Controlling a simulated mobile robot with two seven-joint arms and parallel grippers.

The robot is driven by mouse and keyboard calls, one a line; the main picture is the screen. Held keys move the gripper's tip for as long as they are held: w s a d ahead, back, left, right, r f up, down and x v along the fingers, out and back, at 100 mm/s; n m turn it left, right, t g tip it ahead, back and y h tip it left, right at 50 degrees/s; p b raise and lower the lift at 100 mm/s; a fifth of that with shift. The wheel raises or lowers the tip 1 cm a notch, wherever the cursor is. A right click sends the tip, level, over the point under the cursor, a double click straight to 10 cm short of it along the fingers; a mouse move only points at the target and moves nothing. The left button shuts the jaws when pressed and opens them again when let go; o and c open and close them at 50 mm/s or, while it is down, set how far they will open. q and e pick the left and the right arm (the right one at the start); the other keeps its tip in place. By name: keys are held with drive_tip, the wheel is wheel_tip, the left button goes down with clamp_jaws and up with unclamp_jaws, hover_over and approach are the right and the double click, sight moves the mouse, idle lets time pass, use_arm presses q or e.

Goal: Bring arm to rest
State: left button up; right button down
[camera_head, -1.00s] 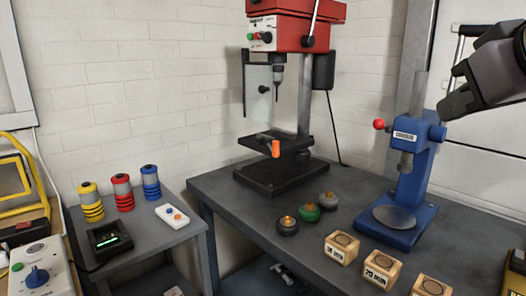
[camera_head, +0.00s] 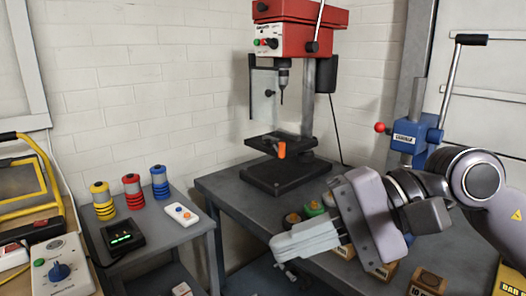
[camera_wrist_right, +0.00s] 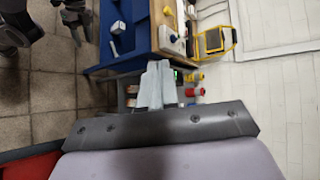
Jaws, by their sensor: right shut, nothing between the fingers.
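My right arm reaches in from the right in the head view. Its gripper (camera_head: 280,244) points left, in front of the dark workbench (camera_head: 235,186), and its fingers are together with nothing seen between them. In the right wrist view the closed fingers (camera_wrist_right: 157,84) show in the middle. The arm and gripper hide part of the workbench, parts of the wooden blocks and much of the blue press.
A red drill press (camera_head: 295,38) and a blue arbor press (camera_head: 409,137) stand on the workbench. Wooden blocks (camera_head: 428,281) and round pucks (camera_head: 313,208) lie close to my right arm. A small side table (camera_head: 180,232) holds coloured cylinders (camera_head: 160,182).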

drive_tip(key=w+d+f+n+t+y+p, duration=0.1)
drive_tip(key=w+d+f+n+t+y, duration=0.2)
drive_tip(key=n+t, duration=0.95)
drive_tip(key=w+d+f+n+t+y+p, duration=0.15)
drive_tip(key=w+f+n+t, duration=0.25)
drive_tip(key=n, duration=1.8)
drive_tip(key=d+f+m+t+h, duration=0.2)
drive_tip(key=d+f+m+h, duration=0.4)
drive_tip(key=f+m+h, duration=0.6)
use_arm(q)
drive_tip(key=r, duration=0.3)
drive_tip(key=shift+s+p, duration=0.2)
drive_tip(key=shift+p, duration=0.1)
drive_tip(key=shift+a+r, duration=0.1)
drive_tip(key=shift+c, duration=1.2)
clamp_jaws()
use_arm(e)
drive_tip(key=s+d+f+m+g+h, duration=0.1)
drive_tip(key=s+d+f+m+g, duration=0.2)
drive_tip(key=s+f+m, duration=0.4)
drive_tip(key=s+d+f+m+g+h, duration=0.2)
drive_tip(key=s+f+m+g, duration=0.3)
drive_tip(key=f, duration=1)
drive_tip(key=s+d+m, duration=0.1)
drive_tip(key=s+m, duration=0.2)
drive_tip(key=m, duration=0.1)
drive_tip(key=shift+f+m, duration=0.2)
drive_tip(key=shift+m, duration=0.15)
